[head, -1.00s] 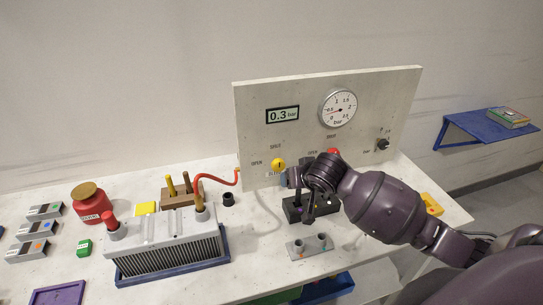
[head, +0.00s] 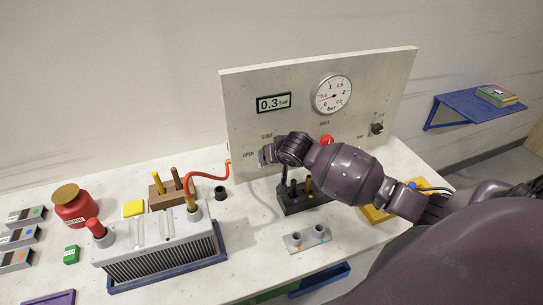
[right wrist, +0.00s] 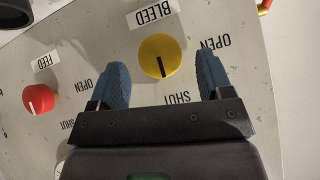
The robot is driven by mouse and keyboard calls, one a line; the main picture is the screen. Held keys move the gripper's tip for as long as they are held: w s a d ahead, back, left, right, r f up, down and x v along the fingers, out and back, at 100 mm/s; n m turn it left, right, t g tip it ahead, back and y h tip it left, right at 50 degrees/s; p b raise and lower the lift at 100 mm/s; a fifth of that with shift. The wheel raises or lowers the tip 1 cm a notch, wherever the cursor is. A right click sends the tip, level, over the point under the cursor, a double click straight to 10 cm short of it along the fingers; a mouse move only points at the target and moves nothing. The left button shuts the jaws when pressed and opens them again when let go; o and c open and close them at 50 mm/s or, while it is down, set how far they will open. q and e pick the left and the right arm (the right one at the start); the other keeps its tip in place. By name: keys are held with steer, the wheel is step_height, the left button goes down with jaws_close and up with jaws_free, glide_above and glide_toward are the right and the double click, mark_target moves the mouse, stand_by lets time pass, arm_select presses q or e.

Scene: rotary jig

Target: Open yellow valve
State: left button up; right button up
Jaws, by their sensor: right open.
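The yellow valve (right wrist: 160,55) is a round knob on the upright panel, labelled BLEED. Its black pointer line faces the SHUT label rather than OPEN, in the upside-down right wrist view. My right gripper (right wrist: 162,68) is open, with one blue finger on each side of the knob. A gap shows between each finger and the knob; I cannot tell how deep the fingers reach. In the head view my right gripper (head: 266,155) is at the panel and hides the yellow valve. My left gripper is not in view.
The panel (head: 235,110) also carries a red FEED knob (right wrist: 39,98), which shows in the head view (head: 326,141), a dial gauge (head: 332,95) and a 0.3 bar display (head: 274,103). A red hose (head: 208,176) runs left of my gripper. A black holder (head: 293,205) stands below my arm.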

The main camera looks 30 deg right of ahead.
steer(key=shift+x, duration=1.45)
steer(key=c, duration=0.9)
